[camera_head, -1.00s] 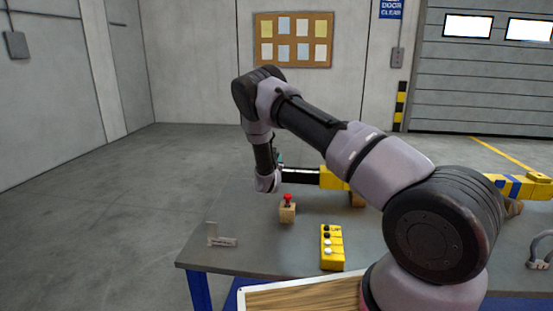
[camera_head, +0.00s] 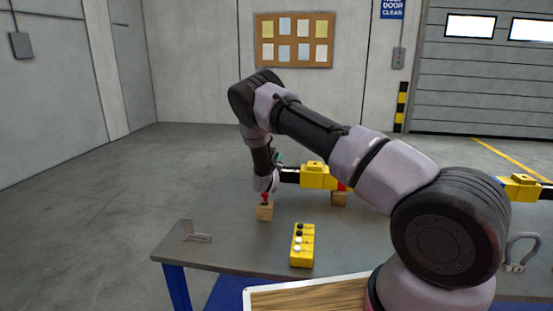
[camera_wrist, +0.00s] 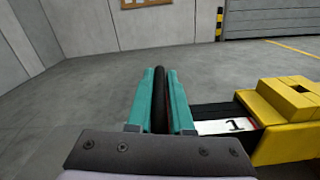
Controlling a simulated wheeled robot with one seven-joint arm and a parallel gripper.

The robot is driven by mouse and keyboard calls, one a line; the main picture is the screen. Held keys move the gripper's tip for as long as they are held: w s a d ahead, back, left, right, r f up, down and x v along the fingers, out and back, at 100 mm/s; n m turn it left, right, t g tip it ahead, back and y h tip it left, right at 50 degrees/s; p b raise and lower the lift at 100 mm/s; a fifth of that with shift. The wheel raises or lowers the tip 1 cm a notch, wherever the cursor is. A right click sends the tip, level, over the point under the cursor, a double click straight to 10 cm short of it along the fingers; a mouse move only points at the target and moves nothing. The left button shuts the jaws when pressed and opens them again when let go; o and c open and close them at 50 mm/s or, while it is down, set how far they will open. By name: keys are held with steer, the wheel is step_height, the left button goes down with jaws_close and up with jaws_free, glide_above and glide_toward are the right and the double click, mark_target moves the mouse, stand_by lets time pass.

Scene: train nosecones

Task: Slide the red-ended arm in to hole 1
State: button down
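My gripper (camera_wrist: 161,95) has teal fingers closed on both sides of a dark, upright, rounded piece (camera_wrist: 160,98), which seems to be the handle of the arm. A short dark bar (camera_head: 289,175) runs from beside my gripper into the left side of a yellow block (camera_head: 313,175). In the wrist view a white plate marked 1 (camera_wrist: 230,126) lies by the dark bar, against the yellow block (camera_wrist: 285,115). A red part (camera_head: 342,186) shows just right of the block in the head view. My arm hides much of what lies further right.
A wooden block with a red knob (camera_head: 265,211) stands just below my gripper in the head view. A yellow button box (camera_head: 302,245) and a grey bracket (camera_head: 194,232) sit on the grey table (camera_head: 230,245). A grey handle (camera_head: 522,250) is at right.

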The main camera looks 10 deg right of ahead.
steer(key=c, duration=0.8)
jaws_free()
steer(key=shift+s+d, duration=0.1)
steer(key=shift+d, duration=0.25)
steer(key=shift+c, duration=0.2)
steer(key=shift+a, duration=0.15)
steer(key=shift+s+a, duration=0.15)
steer(key=shift+s, duration=0.25)
steer(key=v, duration=1)
